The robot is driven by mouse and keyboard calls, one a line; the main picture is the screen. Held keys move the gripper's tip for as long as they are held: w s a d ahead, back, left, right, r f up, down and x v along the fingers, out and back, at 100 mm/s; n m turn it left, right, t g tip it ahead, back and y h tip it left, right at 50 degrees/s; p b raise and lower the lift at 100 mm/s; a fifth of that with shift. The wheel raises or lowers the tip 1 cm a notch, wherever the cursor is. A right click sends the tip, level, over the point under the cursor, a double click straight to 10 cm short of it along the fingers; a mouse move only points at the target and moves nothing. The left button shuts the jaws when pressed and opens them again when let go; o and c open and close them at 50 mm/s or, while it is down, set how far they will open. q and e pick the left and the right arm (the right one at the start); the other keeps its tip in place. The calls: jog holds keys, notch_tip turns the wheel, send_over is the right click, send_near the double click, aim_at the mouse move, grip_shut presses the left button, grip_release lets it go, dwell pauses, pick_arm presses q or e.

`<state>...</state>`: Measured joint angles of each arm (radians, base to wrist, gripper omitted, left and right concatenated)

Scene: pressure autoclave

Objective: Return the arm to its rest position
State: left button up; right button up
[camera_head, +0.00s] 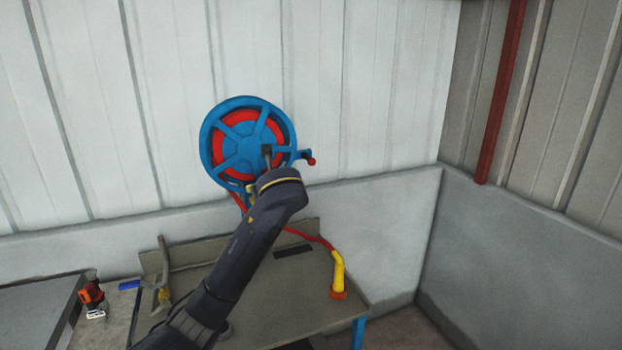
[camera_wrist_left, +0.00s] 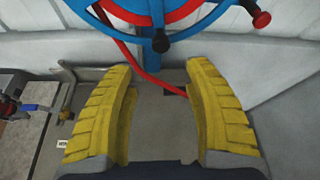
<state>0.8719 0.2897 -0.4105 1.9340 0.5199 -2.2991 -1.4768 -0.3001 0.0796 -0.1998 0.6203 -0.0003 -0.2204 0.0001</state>
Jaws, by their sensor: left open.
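My left arm (camera_head: 245,250) reaches up from the lower left of the head view, and its wrist end is in front of the lower part of a blue hose reel (camera_head: 215,143). The arm mostly hides its gripper there. In the wrist view the left gripper (camera_wrist_left: 160,80) has its two yellow fingers spread wide with nothing between them. The reel (camera_wrist_left: 205,22) is beyond the fingertips, with its black hub knob near the top middle. A red hose (camera_wrist_left: 135,62) runs down behind the fingers. My right gripper is not in view.
A grey bench (camera_head: 285,285) stands below the reel, with a yellow nozzle (camera_head: 338,270) on its right side. A red-and-black power tool (camera_head: 92,295) and a blue item (camera_head: 129,285) are at the left. A dark red post (camera_head: 500,95) is at the right.

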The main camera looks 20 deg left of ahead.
pick_arm(q)
jog(key=s+d+f+n+g+h, duration=0.1)
jog(key=s+f+n, duration=0.55)
jog(key=f, duration=0.75)
jog(key=s+d+f+n+g+h, duration=0.1)
jog(key=s+f+n+h, duration=0.15)
jog(key=s+f, duration=0.95)
jog(key=s+a+f+n+g, duration=0.1)
jog(key=s+f+n, duration=0.55)
jog(key=s, duration=0.55)
jog(key=s+a+f+n+g, duration=0.1)
jog(key=s+f+n, duration=0.55)
jog(key=s, duration=0.65)
jog(key=s+d+f+m+g+h, duration=0.1)
jog(key=s+d+f+g, duration=0.15)
jog(key=f, duration=1.45)
jog(key=s+d+f+g+h, duration=0.1)
jog(key=d+f, duration=0.2)
jog(key=f, duration=1.3)
jog(key=s+f+n+g+h, duration=0.2)
jog(key=s+f, duration=1.8)
jog(key=s, duration=0.1)
jog(key=shift+n, duration=0.3)
